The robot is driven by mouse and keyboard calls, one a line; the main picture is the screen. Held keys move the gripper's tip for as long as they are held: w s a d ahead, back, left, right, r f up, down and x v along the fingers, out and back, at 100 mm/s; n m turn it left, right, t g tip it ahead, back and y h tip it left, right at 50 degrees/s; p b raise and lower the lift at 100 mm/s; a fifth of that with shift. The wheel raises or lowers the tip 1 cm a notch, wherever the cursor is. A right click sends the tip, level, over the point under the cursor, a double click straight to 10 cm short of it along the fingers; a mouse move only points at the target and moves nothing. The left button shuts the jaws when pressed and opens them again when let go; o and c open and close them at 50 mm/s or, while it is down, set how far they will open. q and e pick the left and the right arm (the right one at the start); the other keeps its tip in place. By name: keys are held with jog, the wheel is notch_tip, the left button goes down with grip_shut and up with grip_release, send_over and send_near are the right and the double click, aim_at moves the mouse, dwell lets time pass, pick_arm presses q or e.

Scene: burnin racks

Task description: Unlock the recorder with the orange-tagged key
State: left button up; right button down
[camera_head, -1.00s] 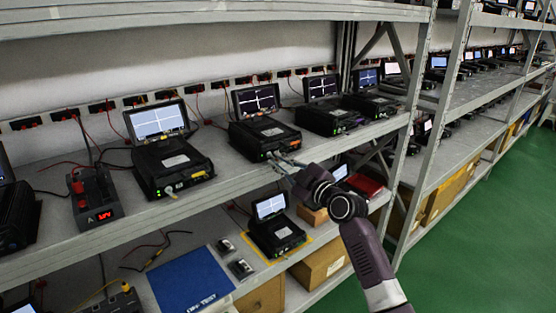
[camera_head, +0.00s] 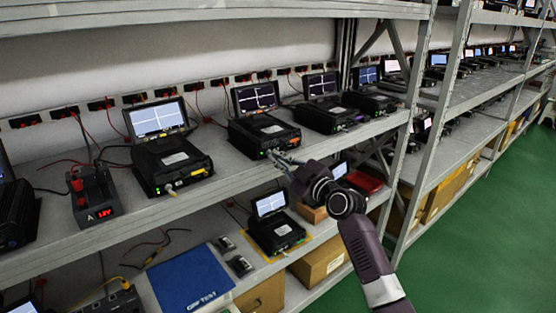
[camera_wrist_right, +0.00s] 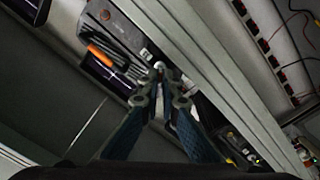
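The black recorder (camera_head: 263,131) with its raised screen (camera_head: 256,97) stands on the upper shelf, its front facing the aisle. My right gripper (camera_head: 279,160) is close in front of its front panel, by the shelf edge. In the right wrist view the blue fingers (camera_wrist_right: 162,82) come nearly together at their tips, beside a dark device face with an orange strip (camera_wrist_right: 101,55). A small pale bit shows at the tips; I cannot tell whether it is the key or part of the panel. No orange key tag is clearly visible. My left gripper is not in view.
Similar recorders stand left (camera_head: 172,160) and right (camera_head: 328,116) on the upper shelf. A power unit (camera_head: 97,197) with a red display is at far left. The lower shelf (camera_head: 215,222) holds a blue folder (camera_head: 190,279) and a smaller recorder (camera_head: 275,232). Green floor is clear at right.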

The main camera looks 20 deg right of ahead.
jog(key=m, duration=0.5)
jog(key=m+p, duration=0.1)
jog(key=m, duration=0.5)
jog(key=m+p, duration=0.1)
jog(key=m, duration=0.5)
jog(key=shift+w+d+f, duration=0.1)
jog(key=shift+d+f, duration=0.05)
jog(key=shift+d, duration=0.15)
jog(key=shift+m, duration=0.3)
jog(key=c, duration=2.5)
grip_release()
jog(key=shift+o, duration=0.2)
